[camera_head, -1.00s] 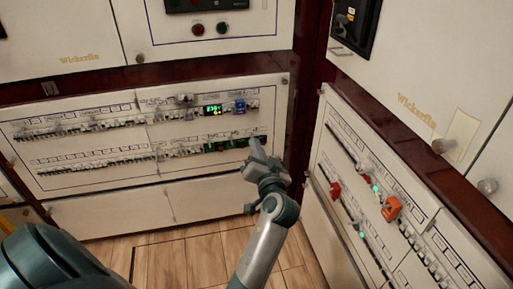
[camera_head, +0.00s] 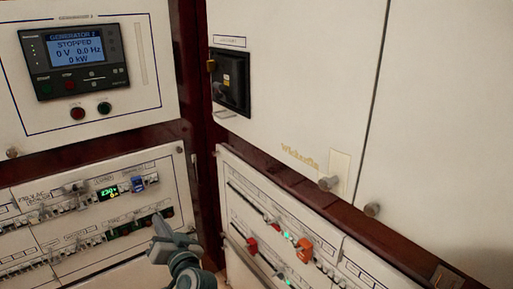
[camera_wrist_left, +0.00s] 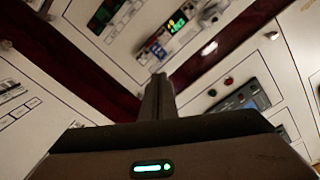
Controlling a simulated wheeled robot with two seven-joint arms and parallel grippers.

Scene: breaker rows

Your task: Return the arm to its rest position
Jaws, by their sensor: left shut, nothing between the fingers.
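My left gripper (camera_head: 160,222) shows at the bottom of the head view, in front of the lower left breaker panel (camera_head: 75,240). Its fingers are together with nothing between them, and they point up. In the left wrist view the closed fingers (camera_wrist_left: 158,90) stick out past the dark gripper body, apart from the panels behind. Only the end of my left arm (camera_head: 195,275) shows at the bottom edge. My right gripper is not in view.
The generator display (camera_head: 76,60) reads stopped, above red and green buttons. Right of the corner, a lower panel carries a red switch (camera_head: 251,245) and an orange switch (camera_head: 304,250). White cabinet doors (camera_head: 300,80) with protruding knobs (camera_head: 328,184) stand above it.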

